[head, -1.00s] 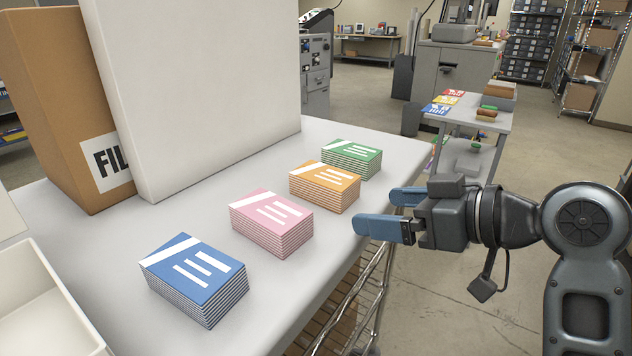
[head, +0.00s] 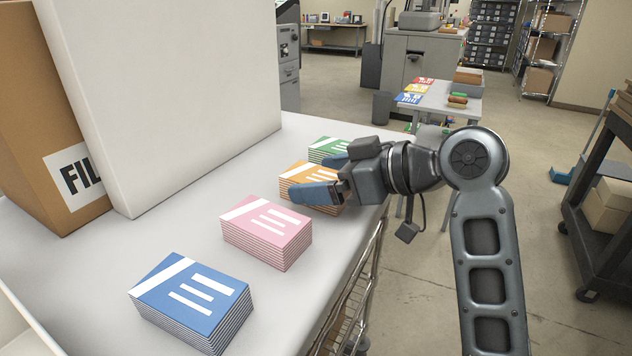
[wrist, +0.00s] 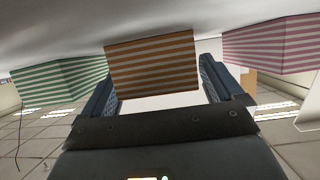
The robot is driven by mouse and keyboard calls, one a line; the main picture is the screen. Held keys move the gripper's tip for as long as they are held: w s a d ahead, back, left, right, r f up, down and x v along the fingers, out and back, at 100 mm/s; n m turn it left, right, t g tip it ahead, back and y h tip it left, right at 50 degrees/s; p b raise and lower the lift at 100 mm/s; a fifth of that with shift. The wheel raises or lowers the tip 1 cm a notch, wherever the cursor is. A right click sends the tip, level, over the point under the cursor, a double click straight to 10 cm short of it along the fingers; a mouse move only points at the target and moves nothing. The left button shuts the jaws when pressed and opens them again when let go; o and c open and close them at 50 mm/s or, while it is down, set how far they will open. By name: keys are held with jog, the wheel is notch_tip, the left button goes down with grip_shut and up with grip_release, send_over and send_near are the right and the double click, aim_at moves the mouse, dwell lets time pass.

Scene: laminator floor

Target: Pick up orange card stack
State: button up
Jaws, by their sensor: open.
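The orange card stack (head: 297,174) stands on the grey table between the green card stack (head: 328,148) and the pink card stack (head: 266,232). My gripper (head: 322,178) is open, with its blue fingers at the orange stack; the near finger hides part of it in the head view. In the wrist view the orange stack (wrist: 152,66) shows its striped side between the two fingertips, with a finger on either side. I cannot tell whether the fingers touch it. The green stack (wrist: 60,82) and the pink stack (wrist: 272,46) lie outside the fingers.
The blue card stack (head: 190,300) is at the front of the table (head: 190,215). A tall white box (head: 160,90) and a brown carton (head: 40,120) stand at the back left. A small table with cards (head: 455,105) is farther off. Open floor lies to the right.

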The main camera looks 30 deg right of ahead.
jog(key=shift+w+a+f, duration=0.25)
jog(key=shift+w+a, duration=0.15)
jog(key=shift+w, duration=0.15)
jog(key=shift+c, duration=0.2)
jog(key=c, duration=1.1)
jog(key=shift+r, duration=0.15)
